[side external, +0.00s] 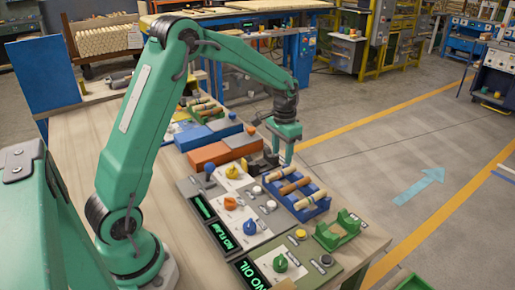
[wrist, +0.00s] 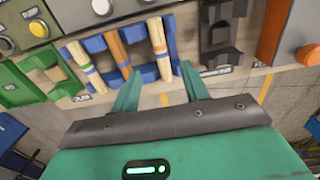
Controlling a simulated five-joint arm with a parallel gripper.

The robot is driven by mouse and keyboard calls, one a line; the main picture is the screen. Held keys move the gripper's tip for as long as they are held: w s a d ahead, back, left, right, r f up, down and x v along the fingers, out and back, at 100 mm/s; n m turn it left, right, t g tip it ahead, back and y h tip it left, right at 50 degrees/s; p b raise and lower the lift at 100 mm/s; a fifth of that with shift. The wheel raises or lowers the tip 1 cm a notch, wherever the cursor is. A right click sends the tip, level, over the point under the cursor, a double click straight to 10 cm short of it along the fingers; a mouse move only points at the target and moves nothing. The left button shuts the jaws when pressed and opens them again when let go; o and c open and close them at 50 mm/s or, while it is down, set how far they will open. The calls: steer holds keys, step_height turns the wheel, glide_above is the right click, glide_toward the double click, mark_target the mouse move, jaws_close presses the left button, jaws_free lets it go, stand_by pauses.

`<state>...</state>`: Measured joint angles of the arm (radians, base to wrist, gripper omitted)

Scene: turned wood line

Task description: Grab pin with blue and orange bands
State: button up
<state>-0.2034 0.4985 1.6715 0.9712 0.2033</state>
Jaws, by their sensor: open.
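Several light wooden pins lie side by side in a blue rack (side external: 312,211); the rack also shows in the wrist view (wrist: 96,45). In the wrist view, the left pin (wrist: 84,64) and right pin (wrist: 157,45) are pale with thin coloured bands. The middle pin (wrist: 118,47) is browner. In the side view my gripper (side external: 273,158) is behind the rack, above the bench edge.
A black holder (wrist: 219,40) stands right of the rack in the wrist view, with an orange block (wrist: 285,28) beyond. A green holder (side external: 337,231) stands at the rack's other end. Panels with knobs (side external: 232,203) line the bench beside it.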

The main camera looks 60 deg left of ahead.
mark_target(282, 171)
steer(key=shift+w+a+f, duration=0.1)
steer(key=shift+w+f, duration=0.05)
steer(key=shift+f, duration=3.4)
jaws_close()
steer(key=shift+r, duration=0.2)
steer(key=shift+r, duration=0.55)
steer(key=r, duration=0.3)
steer(key=shift+d+r, duration=0.1)
steer(key=shift+d, duration=0.3)
steer(key=s+d+r, duration=0.4)
steer(key=d+r, duration=0.2)
steer(key=d, duration=0.4)
steer(key=shift+d+r, duration=0.15)
steer(key=shift+r, duration=0.05)
steer(key=shift+w, duration=0.15)
